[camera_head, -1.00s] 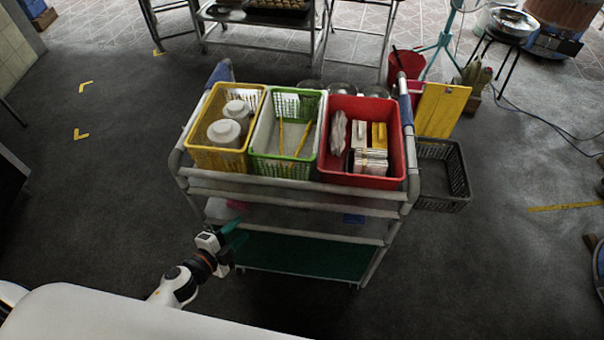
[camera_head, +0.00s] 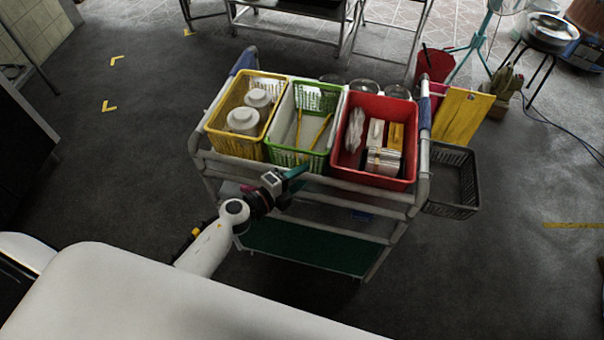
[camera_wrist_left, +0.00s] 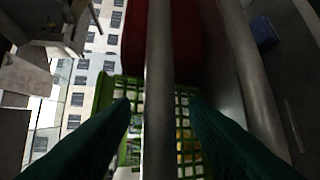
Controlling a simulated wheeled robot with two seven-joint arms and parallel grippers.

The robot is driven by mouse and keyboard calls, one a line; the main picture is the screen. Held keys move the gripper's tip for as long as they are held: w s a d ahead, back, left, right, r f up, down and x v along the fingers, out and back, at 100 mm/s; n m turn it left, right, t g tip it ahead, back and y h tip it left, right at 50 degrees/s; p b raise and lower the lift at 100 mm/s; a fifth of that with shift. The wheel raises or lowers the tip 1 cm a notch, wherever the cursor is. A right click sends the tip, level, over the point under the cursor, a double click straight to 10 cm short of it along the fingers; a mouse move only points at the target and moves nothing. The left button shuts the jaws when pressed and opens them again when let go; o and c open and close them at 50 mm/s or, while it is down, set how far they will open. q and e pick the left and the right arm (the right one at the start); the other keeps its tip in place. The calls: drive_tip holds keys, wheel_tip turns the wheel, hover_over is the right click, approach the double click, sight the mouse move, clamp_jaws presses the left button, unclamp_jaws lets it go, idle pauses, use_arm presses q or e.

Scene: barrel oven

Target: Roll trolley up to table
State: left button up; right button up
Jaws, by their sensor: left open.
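The trolley (camera_head: 285,259) is a grey tube frame with a green lower shelf, standing in front of me. It carries a yellow basket (camera_head: 214,130), a green basket (camera_head: 289,155) and a red bin (camera_head: 372,178). My left gripper (camera_head: 298,178) is at the trolley's near upper rail, below the green basket. In the left wrist view, its open teal fingers (camera_wrist_left: 158,104) lie on either side of a grey rail (camera_wrist_left: 159,60); contact cannot be told. A metal-framed table (camera_head: 345,14) stands behind the trolley, cut off by the top edge. My right gripper is out of view.
A dark crate (camera_head: 466,209) hangs or stands at the trolley's right side. A yellow board (camera_head: 463,115), a red bucket (camera_head: 437,65) and a teal stand (camera_head: 482,35) are beyond it. Dark floor to the left, with yellow corner marks (camera_head: 109,107), is clear.

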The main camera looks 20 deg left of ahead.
use_arm(q)
drive_tip(key=shift+w+d+f, duration=0.1)
drive_tip(key=shift+w+d, duration=0.2)
drive_tip(key=shift+w, duration=0.15)
clamp_jaws()
